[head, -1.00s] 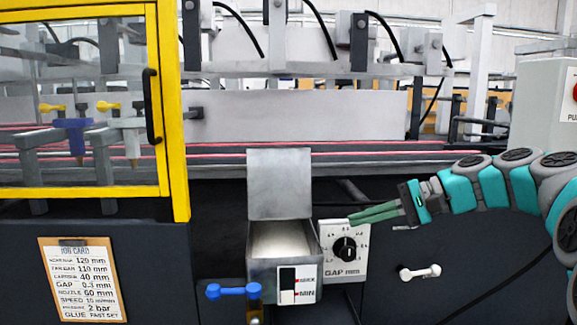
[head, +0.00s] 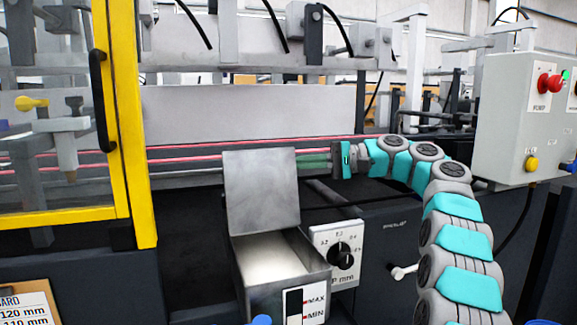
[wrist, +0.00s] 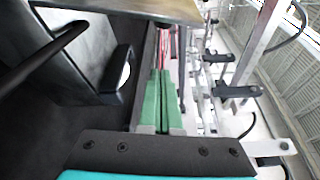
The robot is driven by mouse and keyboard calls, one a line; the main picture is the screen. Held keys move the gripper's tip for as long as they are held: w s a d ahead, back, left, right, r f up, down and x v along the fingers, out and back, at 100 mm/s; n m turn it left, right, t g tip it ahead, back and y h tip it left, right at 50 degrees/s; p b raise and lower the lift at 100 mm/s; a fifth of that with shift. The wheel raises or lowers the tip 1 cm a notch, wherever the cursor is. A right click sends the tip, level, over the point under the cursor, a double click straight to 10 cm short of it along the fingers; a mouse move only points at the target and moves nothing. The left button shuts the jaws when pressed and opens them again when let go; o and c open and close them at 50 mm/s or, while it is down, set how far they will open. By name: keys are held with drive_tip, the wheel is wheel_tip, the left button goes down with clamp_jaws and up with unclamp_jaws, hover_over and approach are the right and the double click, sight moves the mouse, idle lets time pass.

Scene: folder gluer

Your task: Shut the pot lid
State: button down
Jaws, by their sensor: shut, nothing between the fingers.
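The pot (head: 283,283) is a grey metal box with a MAX/MIN level window on its front. Its square lid (head: 262,190) stands open, nearly upright at the back edge, leaning slightly back. The inside of the pot shows pale. My gripper (head: 314,161) is at the right edge of the lid, near its upper part, pointing left. Its green fingers are shut together and empty; their tips seem to end at or behind the lid edge, and contact cannot be told. The fingers also show in the wrist view (wrist: 164,100), pointing towards a pale plate at the top, perhaps the lid.
A gap dial plate (head: 339,254) is right beside the pot. A white-knobbed lever (head: 401,272) is further right. A yellow-framed guard (head: 130,130) stands left. Red-striped belts run behind the lid. A grey control box (head: 520,120) is at the far right.

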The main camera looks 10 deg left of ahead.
sight(266, 165)
drive_tip(key=a, duration=0.4)
drive_tip(key=s+a+b, duration=0.1)
drive_tip(key=a, duration=0.2)
drive_tip(key=shift+f, duration=0.25)
drive_tip(key=shift+s+a, duration=0.1)
drive_tip(key=shift+s, duration=0.05)
drive_tip(key=shift+s+d+r+b, duration=0.15)
drive_tip(key=shift+s+d, duration=0.15)
drive_tip(key=shift+s, duration=0.25)
drive_tip(key=shift+s+d+r+b, duration=0.15)
drive_tip(key=shift+s+d+b, duration=0.1)
drive_tip(key=shift+s, duration=0.25)
drive_tip(key=shift+s+d+r+b, duration=0.15)
drive_tip(key=shift+s+d, duration=0.15)
drive_tip(key=shift+s, duration=0.25)
drive_tip(key=shift+s+a, duration=0.1)
drive_tip(key=shift+a, duration=0.05)
